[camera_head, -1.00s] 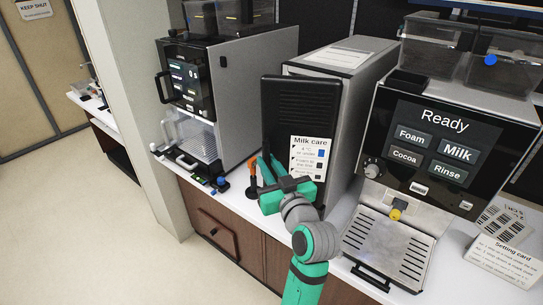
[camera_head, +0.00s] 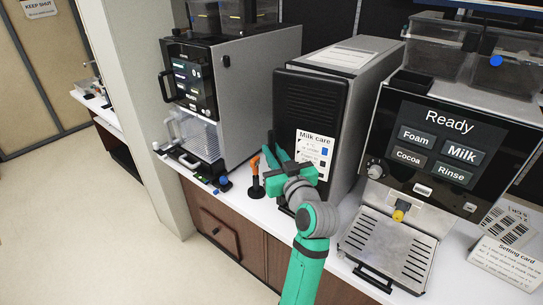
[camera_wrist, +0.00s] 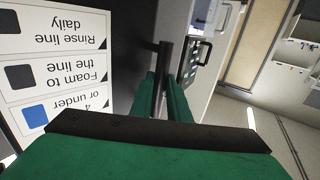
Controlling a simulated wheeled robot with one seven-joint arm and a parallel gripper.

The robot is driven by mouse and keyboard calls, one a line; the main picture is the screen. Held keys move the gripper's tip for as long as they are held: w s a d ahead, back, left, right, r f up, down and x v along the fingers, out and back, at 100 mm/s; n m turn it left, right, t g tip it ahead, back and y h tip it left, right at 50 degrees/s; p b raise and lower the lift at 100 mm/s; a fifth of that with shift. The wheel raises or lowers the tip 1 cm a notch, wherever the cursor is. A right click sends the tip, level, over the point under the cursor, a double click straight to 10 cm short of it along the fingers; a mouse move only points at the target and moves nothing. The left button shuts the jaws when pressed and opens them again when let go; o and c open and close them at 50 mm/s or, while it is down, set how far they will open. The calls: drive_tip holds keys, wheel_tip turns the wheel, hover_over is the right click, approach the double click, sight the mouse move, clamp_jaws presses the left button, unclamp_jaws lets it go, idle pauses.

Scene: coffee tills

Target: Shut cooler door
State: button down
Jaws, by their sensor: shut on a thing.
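The milk cooler (camera_head: 372,85) is a grey box in the middle of the counter. Its black front door (camera_head: 312,103) carries a white "Milk care" label (camera_head: 313,152). The door looks close to the cooler's front; I cannot tell whether it is flush. My gripper (camera_head: 276,155) is at the door's lower left edge, its green fingers in front of the door. In the wrist view, my gripper (camera_wrist: 164,82) has its two fingers shut around a dark upright bar handle (camera_wrist: 164,60), with the label (camera_wrist: 55,70) beside it at left. The fingers partly hide the handle.
A coffee machine (camera_head: 240,80) stands to the left and a drinks machine with a "Ready" screen (camera_head: 450,120) close on the right. An orange-handled tamper (camera_head: 256,178) stands on the counter just left of my gripper. Open floor (camera_head: 90,230) lies at left.

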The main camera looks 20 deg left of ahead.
sight(278, 143)
drive_tip(key=shift+w+d, duration=0.25)
drive_tip(key=shift+w, duration=0.5)
drive_tip(key=shift+w+d, duration=0.25)
drive_tip(key=shift+w, duration=0.65)
drive_tip(key=c, duration=1.6)
unclamp_jaws()
drive_tip(key=shift+a, duration=0.1)
drive_tip(key=shift+s, duration=0.1)
